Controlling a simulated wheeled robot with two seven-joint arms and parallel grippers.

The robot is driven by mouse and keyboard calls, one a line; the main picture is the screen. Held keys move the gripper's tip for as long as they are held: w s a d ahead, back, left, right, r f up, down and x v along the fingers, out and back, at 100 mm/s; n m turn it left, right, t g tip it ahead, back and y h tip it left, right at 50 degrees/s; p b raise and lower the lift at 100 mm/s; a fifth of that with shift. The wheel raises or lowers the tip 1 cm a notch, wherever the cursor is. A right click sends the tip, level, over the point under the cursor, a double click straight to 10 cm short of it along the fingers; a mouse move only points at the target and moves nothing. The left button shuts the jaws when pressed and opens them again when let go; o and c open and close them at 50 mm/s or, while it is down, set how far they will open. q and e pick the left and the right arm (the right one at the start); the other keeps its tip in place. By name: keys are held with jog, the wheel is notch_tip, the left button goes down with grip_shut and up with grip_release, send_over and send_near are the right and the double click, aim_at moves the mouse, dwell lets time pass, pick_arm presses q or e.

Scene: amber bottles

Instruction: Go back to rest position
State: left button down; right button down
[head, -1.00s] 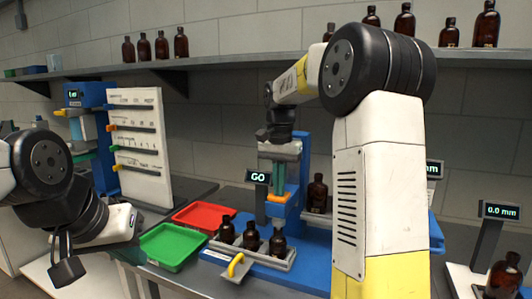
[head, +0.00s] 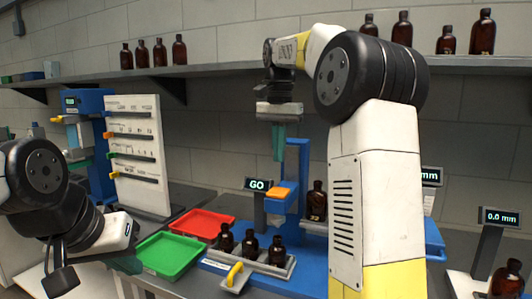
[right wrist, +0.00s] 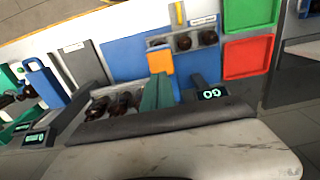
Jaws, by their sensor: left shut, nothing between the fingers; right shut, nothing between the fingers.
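My right gripper (head: 278,150) is raised above the blue GO station, teal fingers pointing down, shut and empty; its fingers also show in the right wrist view (right wrist: 156,95). The orange-topped block (head: 281,192) of the station is below it, apart from it. My left gripper (head: 128,264) is low at the left by the green tray, mostly hidden behind its own wrist, and shut. Three amber bottles (head: 250,246) stand upright in a grey rack. One more amber bottle (head: 317,202) stands behind the station, close to my right arm.
A green tray (head: 168,256) and a red tray (head: 203,223) lie left of the rack. A shelf (head: 220,74) with several bottles runs along the wall. A white panel (head: 138,150) stands at left. A 0.0 mm display (head: 500,217) stands at right.

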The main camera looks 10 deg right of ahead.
jog(key=s+a+f+n+t, duration=0.1)
jog(key=s+f+n+t, duration=0.1)
jog(key=s+f, duration=0.2)
jog(key=s+a+f+n+t+y, duration=0.1)
jog(key=s+f+n+t, duration=0.1)
jog(key=s, duration=0.9)
jog(key=s+a+f+n+t+y, duration=0.1)
jog(key=s+f+n+t, duration=0.1)
jog(key=s+f, duration=0.5)
jog(key=shift+s+a+n, duration=0.3)
jog(key=shift+n, duration=0.4)
